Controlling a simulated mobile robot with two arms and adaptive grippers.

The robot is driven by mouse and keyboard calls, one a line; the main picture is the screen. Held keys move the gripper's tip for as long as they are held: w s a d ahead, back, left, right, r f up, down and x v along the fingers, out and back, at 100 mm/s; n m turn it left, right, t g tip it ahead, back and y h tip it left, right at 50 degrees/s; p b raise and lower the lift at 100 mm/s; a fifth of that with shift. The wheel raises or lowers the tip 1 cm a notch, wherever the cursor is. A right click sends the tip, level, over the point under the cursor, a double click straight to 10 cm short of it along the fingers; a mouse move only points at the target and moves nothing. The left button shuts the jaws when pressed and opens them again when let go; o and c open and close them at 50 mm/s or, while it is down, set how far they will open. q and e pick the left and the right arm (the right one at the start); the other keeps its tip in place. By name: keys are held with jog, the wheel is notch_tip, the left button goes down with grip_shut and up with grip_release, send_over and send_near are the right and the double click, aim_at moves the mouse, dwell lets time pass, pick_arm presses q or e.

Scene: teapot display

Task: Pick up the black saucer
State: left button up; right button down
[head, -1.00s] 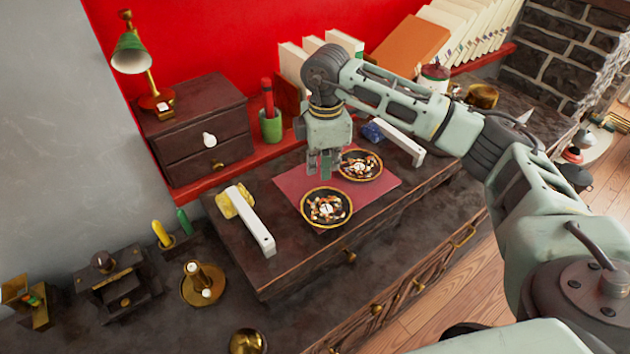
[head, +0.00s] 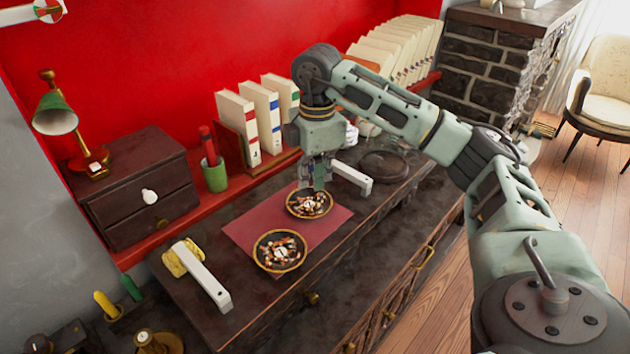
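Two black saucers with gold rims, both holding what look like cigarette butts, lie on a red mat (head: 250,232) on the dark cabinet top. They are the near saucer (head: 262,261) and the far saucer (head: 326,208). My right gripper (head: 318,186) points down at the back rim of the far saucer; I cannot tell whether it touches. Its fingers are small and partly overlap, so their opening is unclear. A dark round plate (head: 385,167) lies further right on the counter. My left gripper is not in view.
A small drawer chest (head: 135,190), a green cup (head: 215,175) and books (head: 240,125) stand behind. Candle holders are at the lower left. The mat's left part is clear.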

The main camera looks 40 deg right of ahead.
jog(key=c, duration=0.5)
grip_release()
dwell(0.4)
